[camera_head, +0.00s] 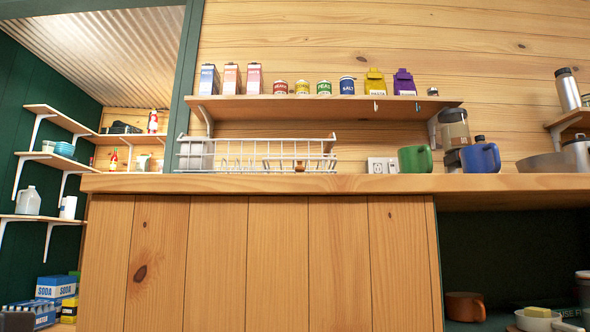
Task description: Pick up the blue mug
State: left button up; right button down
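The blue mug (481,158) stands upright on the wooden counter (330,184), right of centre, near its front edge. Its handle is turned to the right. A green mug (414,160) stands to its left, with its handle also to the right and a gap between the two. The counter is seen from low down, so the mug's inside is hidden. Neither of my grippers shows in the head view.
A blender (454,130) stands behind the blue mug; a metal bowl (546,166) is to its right. A white wire rack (262,155) is at the counter's left. A shelf (300,107) with cartons and cans hangs above. Wooden panels (270,260) close the counter's front.

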aim_at(478, 157)
jog(key=z, duration=1.3)
